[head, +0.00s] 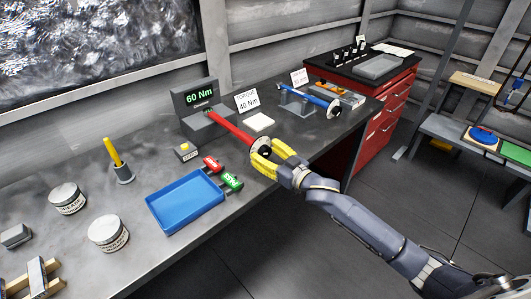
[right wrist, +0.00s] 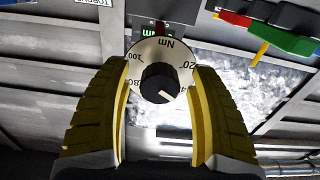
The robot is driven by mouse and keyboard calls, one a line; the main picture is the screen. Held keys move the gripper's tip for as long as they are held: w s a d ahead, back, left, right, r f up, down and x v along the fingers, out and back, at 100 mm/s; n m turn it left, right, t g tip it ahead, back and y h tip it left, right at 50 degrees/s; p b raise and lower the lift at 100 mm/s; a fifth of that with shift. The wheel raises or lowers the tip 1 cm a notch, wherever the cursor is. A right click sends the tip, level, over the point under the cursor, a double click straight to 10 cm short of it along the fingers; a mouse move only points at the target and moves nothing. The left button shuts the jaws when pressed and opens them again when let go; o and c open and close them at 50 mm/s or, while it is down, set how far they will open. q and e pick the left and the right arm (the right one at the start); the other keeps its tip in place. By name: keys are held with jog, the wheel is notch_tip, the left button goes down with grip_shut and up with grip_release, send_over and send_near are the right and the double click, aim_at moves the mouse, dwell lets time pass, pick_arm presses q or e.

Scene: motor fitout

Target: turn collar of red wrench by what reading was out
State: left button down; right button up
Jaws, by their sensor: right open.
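The red wrench (head: 232,128) lies with its far end at the torque tester (head: 195,106), whose display reads 60 Nm. A card (head: 247,102) behind it appears to read torque 40 Nm. My right gripper (head: 266,158) is at the wrench's near end, its yellow fingers on either side of the collar. In the right wrist view, the collar's round white dial (right wrist: 147,52), marked Nm, and its black knob (right wrist: 160,83) sit between the open fingers (right wrist: 160,100). I cannot tell whether the fingers touch the dial. My left gripper is not in view.
A blue wrench (head: 312,97) rests on a stand at right. Tins (head: 108,232) stand at front left.

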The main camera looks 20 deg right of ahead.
jog(key=shift+c, duration=0.4)
jog(key=c, duration=1.2)
